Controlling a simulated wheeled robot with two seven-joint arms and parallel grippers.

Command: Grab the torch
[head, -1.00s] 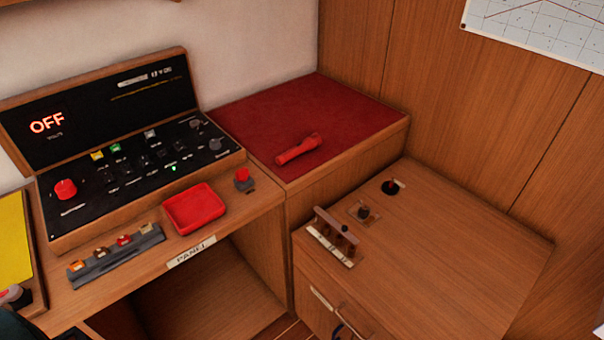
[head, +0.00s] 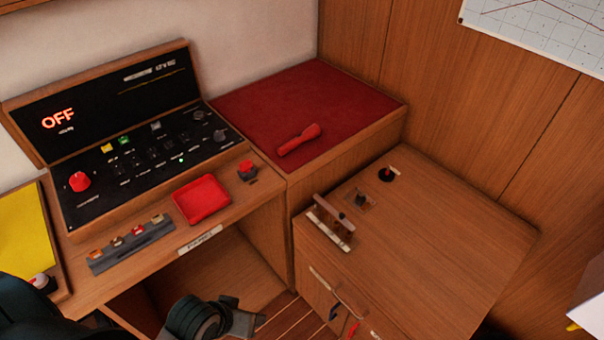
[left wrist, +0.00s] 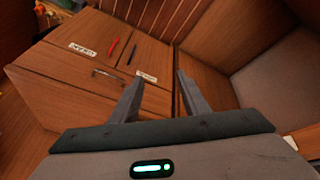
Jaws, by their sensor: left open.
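The torch (head: 298,140) is red and lies on its side on a dark red mat (head: 345,95) on the raised wooden ledge at the back, in the head view. My left gripper (head: 245,311) is low at the bottom of the head view, below and well in front of the torch, apart from it. In the left wrist view my left gripper (left wrist: 158,80) is open with nothing between its fingers. The torch does not show in that view. My right gripper is not in view.
A panel (head: 130,165) reading OFF stands left, with a red tray (head: 201,200) and a row of switches (head: 131,243) before it. Right is a wooden cabinet (head: 430,245) with small levers on top. The mat around the torch is clear.

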